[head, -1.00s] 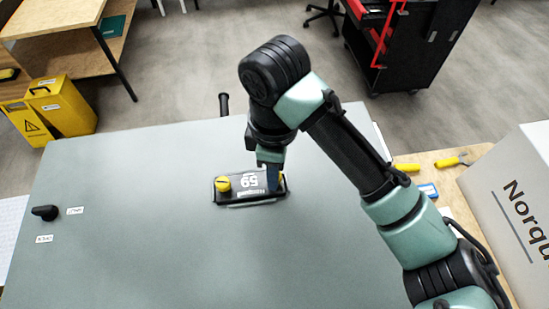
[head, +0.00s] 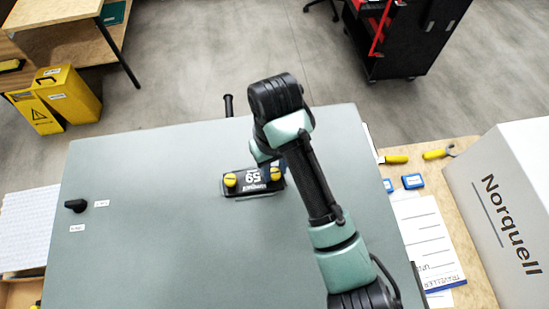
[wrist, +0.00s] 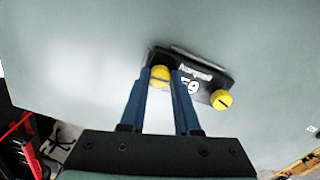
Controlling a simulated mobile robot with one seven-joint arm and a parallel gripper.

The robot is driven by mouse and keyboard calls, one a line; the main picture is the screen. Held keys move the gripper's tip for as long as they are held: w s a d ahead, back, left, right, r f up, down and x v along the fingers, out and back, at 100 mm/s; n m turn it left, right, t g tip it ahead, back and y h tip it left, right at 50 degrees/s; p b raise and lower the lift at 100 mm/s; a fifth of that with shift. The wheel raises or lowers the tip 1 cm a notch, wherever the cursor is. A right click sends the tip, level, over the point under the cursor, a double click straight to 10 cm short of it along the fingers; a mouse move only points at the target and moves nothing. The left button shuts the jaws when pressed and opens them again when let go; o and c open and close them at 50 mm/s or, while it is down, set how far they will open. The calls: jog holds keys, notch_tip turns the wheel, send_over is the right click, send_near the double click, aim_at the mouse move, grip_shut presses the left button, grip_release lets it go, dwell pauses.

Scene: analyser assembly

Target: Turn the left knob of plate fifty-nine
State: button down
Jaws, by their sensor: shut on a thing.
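Plate fifty-nine (head: 252,186) is a small black plate on the grey panel, with white lettering and two yellow knobs. Its lettering is upside down in the head view and nearly upright in the wrist view. The left knob (wrist: 159,77) sits between the blue fingers of my gripper (wrist: 161,73), which is shut on it; its slot lies about level in the wrist view. This knob (head: 276,173) is at the plate's right end in the head view. The other knob (wrist: 221,99) is free, with a slanted slot; it also shows in the head view (head: 230,180).
A black handle (head: 229,105) sticks out at the panel's far edge. A black rotary switch (head: 76,206) with small labels is at the panel's left. The surrounding panel is clear. A Norquell box (head: 508,205), blue items and yellow-handled tools lie on the right.

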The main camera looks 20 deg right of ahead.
jog(key=m+p, duration=0.1)
jog(key=m, duration=0.1)
jog(key=m+p, duration=0.1)
jog(key=p, duration=0.1)
jog(key=m+p, duration=0.1)
jog(key=m, duration=0.1)
jog(key=shift+r+m+p, duration=0.3)
jog(key=shift+r, duration=0.05)
jog(key=m+p, duration=0.2)
jog(key=m, duration=0.1)
jog(key=shift+w+m, duration=0.1)
jog(key=shift+m, duration=0.2)
jog(key=m, duration=0.5)
jog(key=shift+f+p, duration=0.15)
jog(key=shift+p, duration=0.15)
jog(key=m, duration=0.5)
jog(key=shift+w+m, duration=0.1)
jog(key=shift+m, duration=0.3)
jog(key=m, duration=0.4)
jog(key=shift+d+m, duration=0.1)
jog(key=shift+m, duration=0.2)
jog(key=m, duration=1.3)
jog(key=shift+m, duration=0.3)
